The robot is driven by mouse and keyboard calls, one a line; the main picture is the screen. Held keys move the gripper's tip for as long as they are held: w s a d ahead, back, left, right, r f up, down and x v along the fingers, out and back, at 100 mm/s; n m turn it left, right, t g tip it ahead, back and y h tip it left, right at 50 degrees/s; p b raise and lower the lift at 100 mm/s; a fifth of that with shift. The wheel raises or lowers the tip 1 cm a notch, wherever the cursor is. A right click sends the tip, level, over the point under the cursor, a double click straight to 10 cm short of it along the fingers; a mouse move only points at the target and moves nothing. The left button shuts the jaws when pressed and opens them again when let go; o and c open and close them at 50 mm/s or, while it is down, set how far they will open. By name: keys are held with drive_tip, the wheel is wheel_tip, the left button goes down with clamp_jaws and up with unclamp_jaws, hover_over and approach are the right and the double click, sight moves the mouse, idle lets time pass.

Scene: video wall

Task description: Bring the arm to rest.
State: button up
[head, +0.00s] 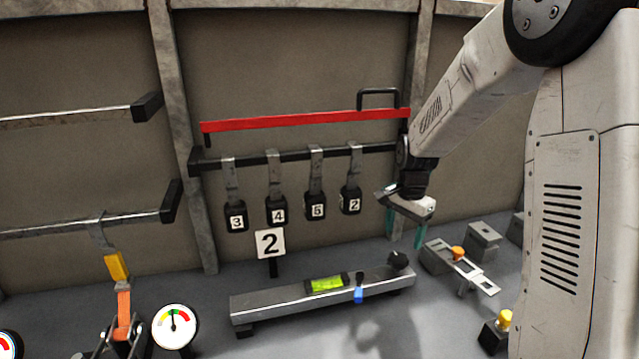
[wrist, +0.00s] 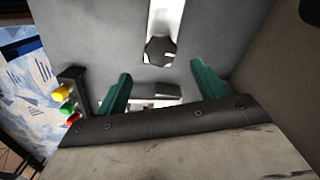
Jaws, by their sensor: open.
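My arm comes in from the right in the head view, bent downward at the elbow. My gripper (head: 406,228) hangs at its end, to the right of the hanging tags and above the floor. Its two green fingers are apart with nothing between them. In the wrist view my gripper (wrist: 161,88) also shows open and empty, with a grey surface beyond the fingers.
Numbered black tags (head: 276,211) hang from a rail below a red bar (head: 300,121). A grey beam with a green level vial (head: 326,285) lies below. A grey bracket with an orange knob (head: 458,253) stands right of it. A dial gauge (head: 174,326) is at lower left.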

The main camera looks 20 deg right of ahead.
drive_tip(key=shift+s+n, duration=0.2)
drive_tip(key=shift+n, duration=0.2)
drive_tip(key=s+a+r+n, duration=0.4)
drive_tip(key=s+r, duration=0.1)
drive_tip(key=s, duration=0.5)
drive_tip(key=s+a+r+n+t, duration=0.1)
drive_tip(key=s+a+r+n, duration=0.3)
drive_tip(key=s, duration=0.6)
drive_tip(key=s+a+r+n, duration=0.3)
drive_tip(key=s+r, duration=0.3)
drive_tip(key=s, duration=0.4)
drive_tip(key=shift+a+n, duration=0.4)
drive_tip(key=shift+n, duration=0.4)
